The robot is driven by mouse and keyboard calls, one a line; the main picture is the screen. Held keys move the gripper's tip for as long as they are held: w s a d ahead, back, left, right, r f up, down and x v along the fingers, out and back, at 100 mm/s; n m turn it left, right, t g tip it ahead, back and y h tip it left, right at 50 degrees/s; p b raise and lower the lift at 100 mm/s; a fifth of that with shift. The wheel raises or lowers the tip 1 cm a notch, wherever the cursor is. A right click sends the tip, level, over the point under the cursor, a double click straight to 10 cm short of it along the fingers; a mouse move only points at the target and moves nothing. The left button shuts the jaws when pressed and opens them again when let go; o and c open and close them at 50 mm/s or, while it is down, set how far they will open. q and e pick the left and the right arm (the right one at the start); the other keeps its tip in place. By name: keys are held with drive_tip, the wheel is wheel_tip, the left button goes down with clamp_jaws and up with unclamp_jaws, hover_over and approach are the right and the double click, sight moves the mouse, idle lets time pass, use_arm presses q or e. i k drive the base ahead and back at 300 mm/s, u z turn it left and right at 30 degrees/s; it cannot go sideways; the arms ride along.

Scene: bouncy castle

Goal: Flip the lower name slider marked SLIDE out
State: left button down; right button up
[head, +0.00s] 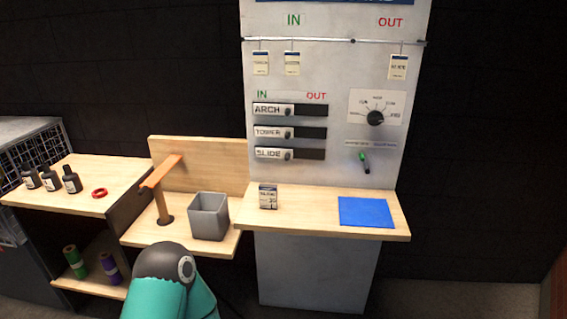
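The slider marked SLIDE (268,153) is the lowest of three name sliders on the upright grey panel (330,220) in the head view. Its white plate with a dark knob (288,155) sits at the left end of its track, under the green IN. The dark slot (311,155) to its right, under the red OUT, is empty. The TOWER slider (267,133) and the ARCH slider (267,110) above it also sit at the left, IN side. Neither of my grippers shows; only a teal arm part of mine is at the bottom, clear of the panel.
A shelf (300,212) juts out below the sliders, bearing a small card block (268,197) and a blue mat (366,212). A grey bin (208,216) stands left.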

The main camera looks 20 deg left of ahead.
sight(286, 154)
drive_tip(key=u, duration=0.05)
drive_tip(key=i, duration=0.9)
